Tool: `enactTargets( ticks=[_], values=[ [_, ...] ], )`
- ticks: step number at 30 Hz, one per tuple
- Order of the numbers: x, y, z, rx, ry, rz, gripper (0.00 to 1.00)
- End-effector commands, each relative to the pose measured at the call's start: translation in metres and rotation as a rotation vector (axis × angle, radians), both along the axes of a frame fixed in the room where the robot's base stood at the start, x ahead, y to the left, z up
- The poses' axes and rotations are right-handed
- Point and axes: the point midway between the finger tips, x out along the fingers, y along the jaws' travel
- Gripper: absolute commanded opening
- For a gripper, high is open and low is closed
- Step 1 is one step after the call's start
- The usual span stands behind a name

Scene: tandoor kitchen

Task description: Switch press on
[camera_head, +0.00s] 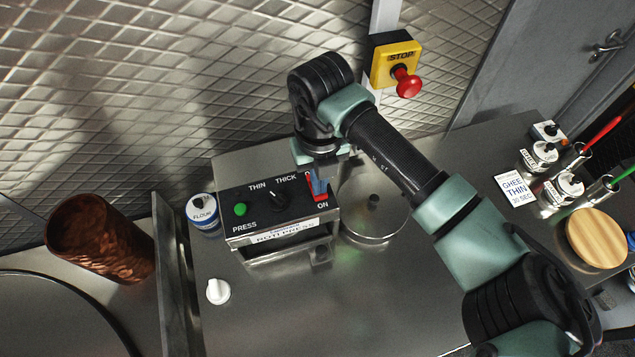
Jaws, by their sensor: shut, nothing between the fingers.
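The press (280,232) is a metal box with a black panel, in the left middle of the head view. The panel has a green button (240,209) over PRESS and a dark knob (279,201) by THIN and THICK. A red switch (321,197) sits at the panel's right end, above the word ON. My gripper (318,188) is shut, pointing down right at this switch. It partly hides the switch, so I cannot tell whether they touch or which way the switch is set.
A round metal plate (385,226) lies right of the press. A flour tin (203,212) and a white knob-like piece (218,291) stand to its left. A yellow STOP box (393,60) with a red button hangs behind my arm.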

Motion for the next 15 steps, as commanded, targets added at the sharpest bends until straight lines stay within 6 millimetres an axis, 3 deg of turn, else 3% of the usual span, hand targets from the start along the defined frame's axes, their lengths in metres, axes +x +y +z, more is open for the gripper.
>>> enactTargets(
  ticks=[9,15],
  values=[
    [0.0002,-0.0002,-0.0051,0.000,0.000,0.000,0.00],
    [0.0003,-0.0002,0.0017,-0.001,-0.001,0.000,0.00]
  ],
)
